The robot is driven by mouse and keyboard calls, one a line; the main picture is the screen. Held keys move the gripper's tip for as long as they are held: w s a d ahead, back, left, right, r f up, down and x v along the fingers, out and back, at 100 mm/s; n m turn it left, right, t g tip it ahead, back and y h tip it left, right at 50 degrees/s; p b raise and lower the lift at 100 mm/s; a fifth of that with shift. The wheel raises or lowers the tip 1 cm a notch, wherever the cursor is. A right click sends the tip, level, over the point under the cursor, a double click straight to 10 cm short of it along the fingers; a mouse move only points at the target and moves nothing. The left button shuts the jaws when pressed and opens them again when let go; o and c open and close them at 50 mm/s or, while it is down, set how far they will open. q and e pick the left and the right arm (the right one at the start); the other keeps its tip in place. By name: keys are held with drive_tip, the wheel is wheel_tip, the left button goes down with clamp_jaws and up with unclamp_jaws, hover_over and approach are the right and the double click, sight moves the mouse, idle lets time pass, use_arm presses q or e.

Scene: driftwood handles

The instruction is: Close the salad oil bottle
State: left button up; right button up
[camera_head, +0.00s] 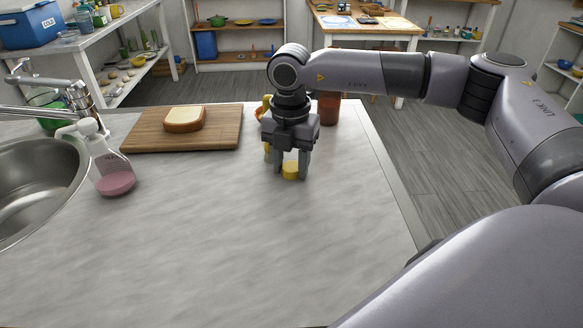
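A small yellow cap (290,171) is at the counter's surface, low between the two fingers of my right gripper (291,168). The fingers point down, one on each side of the cap, and fill most of the space beside it. I cannot tell whether they touch it. Behind my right gripper a yellow-and-pale object (266,104) stands partly hidden; it may be the salad oil bottle, but its shape is mostly covered. My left gripper is not in view.
A wooden board (222,137) with bread (184,119) lies left of my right gripper. A pump soap bottle (113,172) stands by the sink (40,180). A reddish-brown container (329,109) stands behind my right gripper. The counter's front is clear.

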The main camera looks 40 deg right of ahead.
sight(291, 168)
drive_tip(key=c, duration=0.6)
drive_tip(key=shift+r, duration=0.1)
wheel_tip(291, 168, up, 20)
drive_tip(key=shift+f+b, duration=0.1)
drive_tip(key=shift+b, duration=0.35)
